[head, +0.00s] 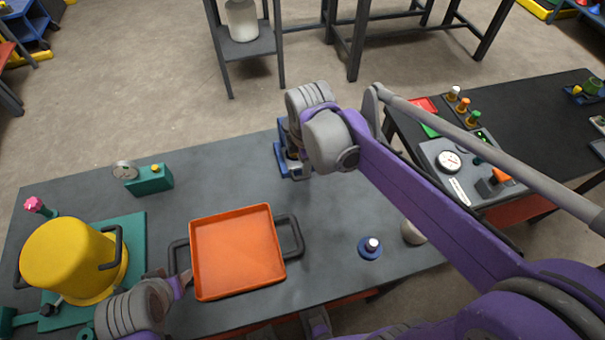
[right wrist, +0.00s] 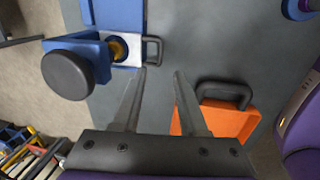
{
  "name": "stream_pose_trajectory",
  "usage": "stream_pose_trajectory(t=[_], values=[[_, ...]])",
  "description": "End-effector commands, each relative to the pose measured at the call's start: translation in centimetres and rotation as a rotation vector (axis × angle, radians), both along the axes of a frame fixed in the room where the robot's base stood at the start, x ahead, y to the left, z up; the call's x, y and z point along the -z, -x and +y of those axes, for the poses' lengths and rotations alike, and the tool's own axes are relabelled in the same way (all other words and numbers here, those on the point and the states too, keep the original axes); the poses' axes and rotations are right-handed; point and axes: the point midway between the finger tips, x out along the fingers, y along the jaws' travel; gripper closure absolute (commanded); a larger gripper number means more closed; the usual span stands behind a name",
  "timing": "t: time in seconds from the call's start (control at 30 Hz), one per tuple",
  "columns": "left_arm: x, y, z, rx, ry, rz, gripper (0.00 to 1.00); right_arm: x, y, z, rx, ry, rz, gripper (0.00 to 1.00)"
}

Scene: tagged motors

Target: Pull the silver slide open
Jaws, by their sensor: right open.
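The silver slide (right wrist: 132,46) is a small bright plate in a blue fixture (right wrist: 92,14), with a dark loop handle (right wrist: 152,50) on its right side in the right wrist view. My right gripper (right wrist: 160,72) is open and empty. Its fingertips are close to the handle, just below it in that view; I cannot tell whether they touch. In the head view the blue fixture (head: 281,160) is partly hidden behind my right arm. My left gripper (head: 180,283) is beside the orange tray's left handle; its jaws are unclear.
The orange tray (head: 236,250) with dark handles lies on the grey table. A yellow pot (head: 72,262) stands at left, a teal box with a gauge (head: 150,179) behind it. A blue-based knob (head: 370,248) is at right. A black knob (right wrist: 68,76) is by the fixture.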

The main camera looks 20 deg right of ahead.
Motion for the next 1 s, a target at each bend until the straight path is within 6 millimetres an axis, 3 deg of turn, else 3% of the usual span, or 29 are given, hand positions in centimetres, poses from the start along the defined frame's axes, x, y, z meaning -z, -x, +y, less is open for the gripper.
stream_pose_trajectory(t=[0.2,0.4,0.83,1.0], values=[[0.7,0.2,0.0,0.0,0.0,0.003,0.45,4.4,-0.7,-0.1,0.002,0.0,0.0,0.58],[1.0,0.2,0.0,0.0,0.0,0.005,0.45,7.2,-1.2,-0.2,0.002,0.0,-0.001,0.58],[1.1,0.2,0.0,0.0,0.0,0.005,0.45,8.2,-1.3,-0.2,0.003,0.0,-0.001,0.58],[1.1,0.3,0.0,0.0,0.0,0.005,0.45,8.2,-1.3,-0.2,0.003,0.0,-0.001,0.87]])
